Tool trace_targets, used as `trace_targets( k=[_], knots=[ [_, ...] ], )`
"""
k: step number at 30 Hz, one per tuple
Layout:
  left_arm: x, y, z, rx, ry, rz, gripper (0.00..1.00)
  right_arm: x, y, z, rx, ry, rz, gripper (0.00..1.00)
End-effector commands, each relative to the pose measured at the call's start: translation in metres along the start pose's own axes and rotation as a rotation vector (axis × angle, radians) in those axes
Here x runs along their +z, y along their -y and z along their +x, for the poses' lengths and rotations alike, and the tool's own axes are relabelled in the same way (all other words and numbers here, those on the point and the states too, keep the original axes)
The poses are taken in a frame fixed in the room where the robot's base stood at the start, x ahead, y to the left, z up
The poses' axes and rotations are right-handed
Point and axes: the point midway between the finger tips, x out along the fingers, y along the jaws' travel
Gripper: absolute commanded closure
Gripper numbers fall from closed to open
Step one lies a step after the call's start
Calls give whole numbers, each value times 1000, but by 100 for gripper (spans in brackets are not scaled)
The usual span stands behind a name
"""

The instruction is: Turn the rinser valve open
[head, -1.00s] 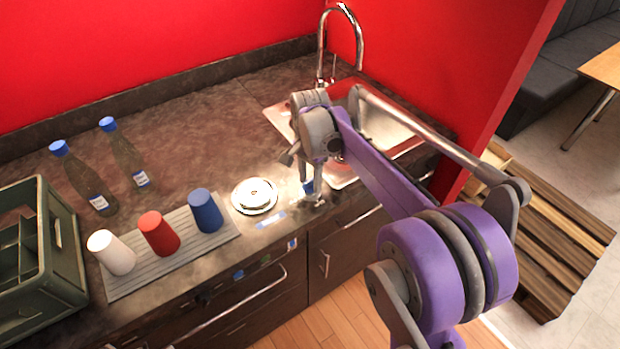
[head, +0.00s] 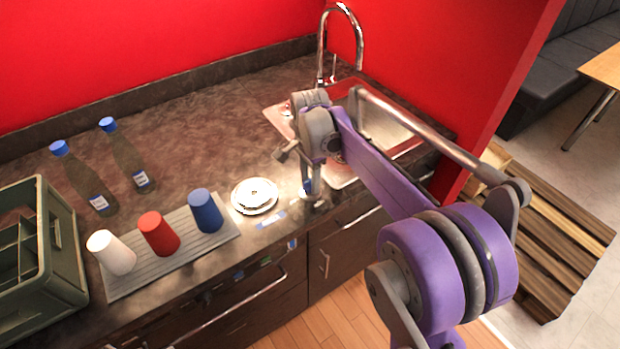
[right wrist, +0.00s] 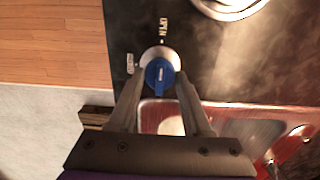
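The rinser valve is a blue knob (right wrist: 160,75) on a round silver base, and a bit of its blue (head: 305,187) shows in the head view. Its white mark lines up with the OPEN label (right wrist: 163,22); a second label (right wrist: 130,63) is at its left. My right gripper (right wrist: 160,82) has its fingers on either side of the knob, with a narrow gap seeming to show beside it. In the head view my right gripper (head: 312,196) is at the counter's front edge. The round rinser (head: 255,195) is just left of it. My left gripper is out of view.
A sink (head: 385,130) with a tall tap (head: 342,30) is behind my right arm. White, red (head: 159,233) and blue cups stand on a ribbed mat (head: 130,283). Two bottles (head: 128,155) and a green crate (head: 65,275) are at the left.

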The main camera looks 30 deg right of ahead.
Motion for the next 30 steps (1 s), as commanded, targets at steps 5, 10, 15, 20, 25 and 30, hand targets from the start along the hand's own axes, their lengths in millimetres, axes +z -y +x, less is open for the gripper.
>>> trace_targets(
  k=[5, 10, 15, 20, 25, 30],
  knots=[
    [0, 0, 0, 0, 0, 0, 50, 0, -1, 1, 2, 1, 0, 21],
    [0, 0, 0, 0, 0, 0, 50, 0, 0, 0, 1, 0, -1, 21],
    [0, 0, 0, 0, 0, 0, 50, 0, 0, -2, 1, 0, -1, 21],
    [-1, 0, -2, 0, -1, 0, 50, 0, 0, -23, 0, 0, -1, 21],
    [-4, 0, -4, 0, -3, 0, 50, 0, 0, -58, 1, 0, -1, 21],
    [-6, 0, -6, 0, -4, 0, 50, 0, 0, -89, 1, 0, -1, 21]
  ],
)
